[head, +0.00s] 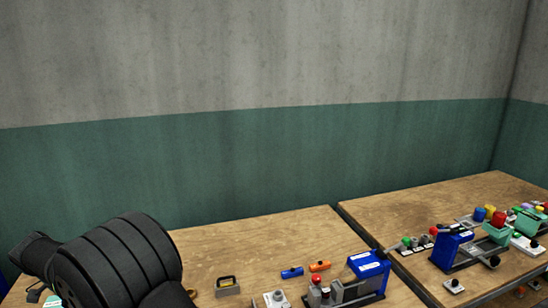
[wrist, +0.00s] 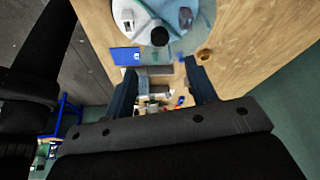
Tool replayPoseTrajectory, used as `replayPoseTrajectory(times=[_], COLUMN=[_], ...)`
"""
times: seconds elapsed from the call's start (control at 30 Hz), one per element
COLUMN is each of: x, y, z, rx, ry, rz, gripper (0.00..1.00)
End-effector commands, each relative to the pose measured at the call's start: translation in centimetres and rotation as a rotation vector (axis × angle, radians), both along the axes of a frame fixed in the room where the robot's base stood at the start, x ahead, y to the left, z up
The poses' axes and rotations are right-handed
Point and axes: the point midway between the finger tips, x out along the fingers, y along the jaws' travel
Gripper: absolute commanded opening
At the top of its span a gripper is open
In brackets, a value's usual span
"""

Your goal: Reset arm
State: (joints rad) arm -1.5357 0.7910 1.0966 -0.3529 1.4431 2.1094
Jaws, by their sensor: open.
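My gripper (wrist: 161,72) shows in the wrist view, its two dark fingers spread apart with a gap between them. No thing is held between the fingers. Beyond the gap are small blurred items on or near the wooden table (wrist: 265,40). My black arm fills the lower left of the head view, where I cannot make out the gripper's fingers. A blue press (head: 368,264) stands on the near wooden table (head: 255,245) in the head view, apart from my arm.
A second blue press (head: 450,250) and coloured parts occupy the right table (head: 400,212). A round pale plate (wrist: 183,38) shows in the wrist view.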

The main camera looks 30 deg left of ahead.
Motion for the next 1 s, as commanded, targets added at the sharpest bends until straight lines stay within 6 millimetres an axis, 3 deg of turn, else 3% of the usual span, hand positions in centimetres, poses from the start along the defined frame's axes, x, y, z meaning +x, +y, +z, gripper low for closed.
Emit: replayPoseTrajectory(times=[0.33, 0.4, 1.0], x=[-2.3, -1.6, 2.5], y=[1.2, 0.7, -1.4], z=[6.3, 4.3, -6.9], rx=[0.002, -0.006, -0.005], ry=[0.0, 0.001, 0.0], rz=[0.002, 0.0, -0.001], gripper=[0.52, 0.52, 0.52])
